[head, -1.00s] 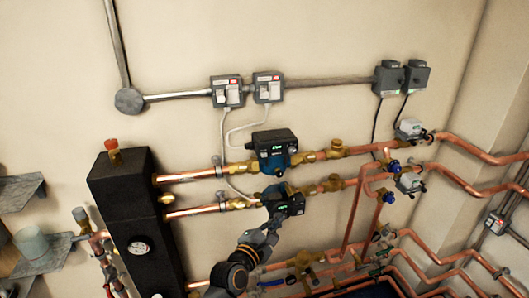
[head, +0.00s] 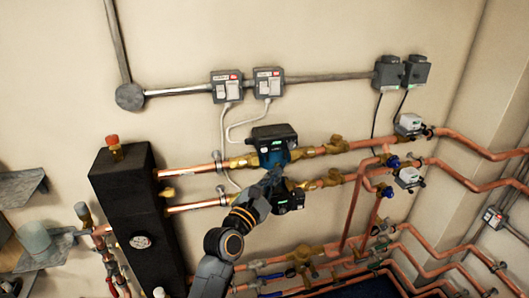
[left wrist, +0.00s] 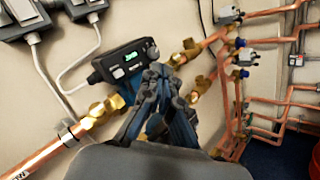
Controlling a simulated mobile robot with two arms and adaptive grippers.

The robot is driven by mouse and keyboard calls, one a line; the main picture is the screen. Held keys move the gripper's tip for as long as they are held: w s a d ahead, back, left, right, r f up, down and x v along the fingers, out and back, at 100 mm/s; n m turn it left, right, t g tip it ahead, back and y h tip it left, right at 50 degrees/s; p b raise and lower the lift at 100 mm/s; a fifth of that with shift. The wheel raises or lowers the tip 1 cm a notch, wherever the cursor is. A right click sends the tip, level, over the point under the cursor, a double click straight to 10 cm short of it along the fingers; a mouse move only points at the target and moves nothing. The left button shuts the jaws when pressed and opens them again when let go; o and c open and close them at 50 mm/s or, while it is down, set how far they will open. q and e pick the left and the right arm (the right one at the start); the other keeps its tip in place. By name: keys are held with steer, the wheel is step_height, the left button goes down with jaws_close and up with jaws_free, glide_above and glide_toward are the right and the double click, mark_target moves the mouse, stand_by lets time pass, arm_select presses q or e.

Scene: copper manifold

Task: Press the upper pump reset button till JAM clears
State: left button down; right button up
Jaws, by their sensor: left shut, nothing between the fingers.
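The upper pump (head: 272,134) has a black control head and a blue body, on the upper copper line. My left gripper (head: 274,178) is shut and empty, just below the upper pump's face in the head view. My right gripper is not in view.
The lower pump (head: 290,199) sits right below, partly behind my gripper. Two grey switch boxes (head: 227,87) hang above with cables. Copper pipes (head: 460,146) run right, and a black manifold tank (head: 125,200) stands left.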

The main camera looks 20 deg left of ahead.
arm_select(q)
steer(key=b, duration=0.4)
glide_toward(272, 146)
steer(key=w+d, duration=0.3)
steer(key=shift+w+a+r, duration=0.25)
steer(key=shift+a+r, duration=0.05)
steer(key=shift+a, duration=0.25)
stand_by(0.6)
steer(key=shift+w+a, duration=0.25)
steer(key=shift+w, duration=0.1)
steer(key=shift+w+a, duration=0.3)
steer(key=shift+w, duration=0.05)
stand_by(0.7)
steer(key=shift+r, duration=0.1)
steer(key=shift+s+d+p, duration=0.55)
steer(key=shift+s, duration=0.2)
